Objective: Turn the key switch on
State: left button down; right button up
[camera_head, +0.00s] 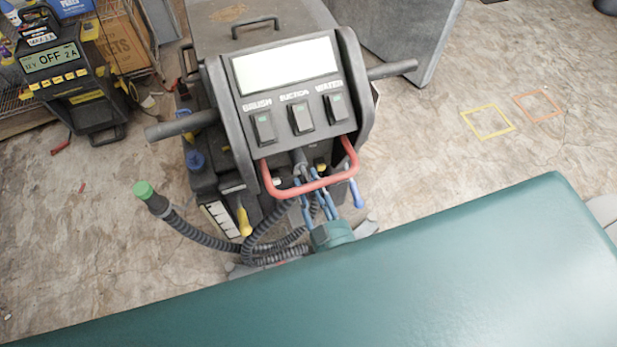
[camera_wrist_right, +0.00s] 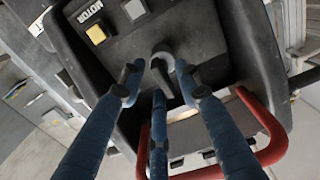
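The dark floor machine (camera_head: 345,125) stands upright in the middle of the head view, with a red handle (camera_head: 350,155) below its switch panel. My right gripper (camera_head: 308,187), with blue fingers, is beneath that handle; it also shows in the right wrist view (camera_wrist_right: 163,76). There its fingers are spread and point at the machine's dark face. A small grey rounded part, likely the key switch (camera_wrist_right: 163,54), is between and just beyond the fingertips. I cannot tell whether they touch it, nor which way it is turned. My left gripper is in neither view.
The panel carries switches labelled brush (camera_head: 264,127), suction (camera_head: 301,118) and water (camera_head: 337,106). In the wrist view, a yellow button (camera_wrist_right: 96,35) is near a "MOTOR" label, and the red handle (camera_wrist_right: 262,112) curves around the fingers. A battery charger (camera_head: 65,85) stands at left.

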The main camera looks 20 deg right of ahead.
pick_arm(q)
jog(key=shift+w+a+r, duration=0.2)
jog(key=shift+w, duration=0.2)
pick_arm(e)
jog(key=shift+w, duration=0.75)
grip_shut()
